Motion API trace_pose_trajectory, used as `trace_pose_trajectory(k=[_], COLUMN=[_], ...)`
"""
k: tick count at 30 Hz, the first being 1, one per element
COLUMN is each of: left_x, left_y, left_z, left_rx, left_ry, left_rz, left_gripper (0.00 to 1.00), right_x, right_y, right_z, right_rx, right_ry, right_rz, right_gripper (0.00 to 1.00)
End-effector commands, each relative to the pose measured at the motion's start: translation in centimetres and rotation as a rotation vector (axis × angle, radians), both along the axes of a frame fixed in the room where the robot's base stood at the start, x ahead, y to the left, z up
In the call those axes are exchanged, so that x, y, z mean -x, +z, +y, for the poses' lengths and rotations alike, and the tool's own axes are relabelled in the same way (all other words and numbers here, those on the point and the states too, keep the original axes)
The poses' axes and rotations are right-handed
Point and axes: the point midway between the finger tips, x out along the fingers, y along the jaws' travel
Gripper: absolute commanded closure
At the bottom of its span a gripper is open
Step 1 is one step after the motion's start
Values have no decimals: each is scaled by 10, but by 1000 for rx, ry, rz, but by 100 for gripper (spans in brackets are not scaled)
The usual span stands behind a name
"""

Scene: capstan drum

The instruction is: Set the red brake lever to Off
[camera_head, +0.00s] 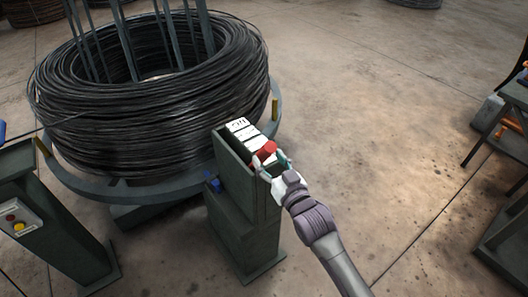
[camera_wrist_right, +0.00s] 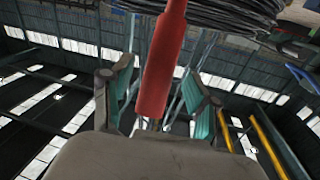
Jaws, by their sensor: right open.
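The red brake lever (camera_head: 266,150) rises from the top of a dark grey-green brake box beside the wire coil. White label plates (camera_head: 240,127) with dark marks lie along the box top; their writing is too small to read fully. My right gripper (camera_head: 271,162) is at the lever, at the right end of the box top. In the right wrist view the red lever (camera_wrist_right: 163,65) stands between the two open teal-padded fingers of my right gripper (camera_wrist_right: 163,100), with gaps at both sides. My left gripper is not in view.
The brake box (camera_head: 236,215) stands on the concrete floor. A large black wire coil (camera_head: 150,95) sits on a round grey platform behind it. A control post with buttons (camera_head: 18,220) is at the left. Open floor (camera_head: 400,130) lies to the right.

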Motion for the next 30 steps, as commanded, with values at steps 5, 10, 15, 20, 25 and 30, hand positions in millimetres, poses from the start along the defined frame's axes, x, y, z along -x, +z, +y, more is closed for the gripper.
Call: trace_pose_trajectory(k=[5, 10, 15, 20, 25, 30], left_x=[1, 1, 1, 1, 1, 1], left_y=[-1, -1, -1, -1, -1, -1], left_z=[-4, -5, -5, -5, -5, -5], left_rx=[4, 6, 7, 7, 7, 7], left_ry=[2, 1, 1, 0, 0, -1], left_rz=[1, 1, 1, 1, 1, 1], left_gripper=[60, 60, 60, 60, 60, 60], right_x=[-23, -31, -31, -31, -31, -31], right_y=[0, 0, 0, 0, 0, 0], right_z=[11, 15, 16, 16, 16, 16], right_rx=[0, -1, -1, -1, -1, -1], right_ry=[0, 1, 1, 0, 0, 0], right_rz=[-1, -1, -1, 0, 0, 0], right_gripper=[40, 40, 40, 50, 79, 100])
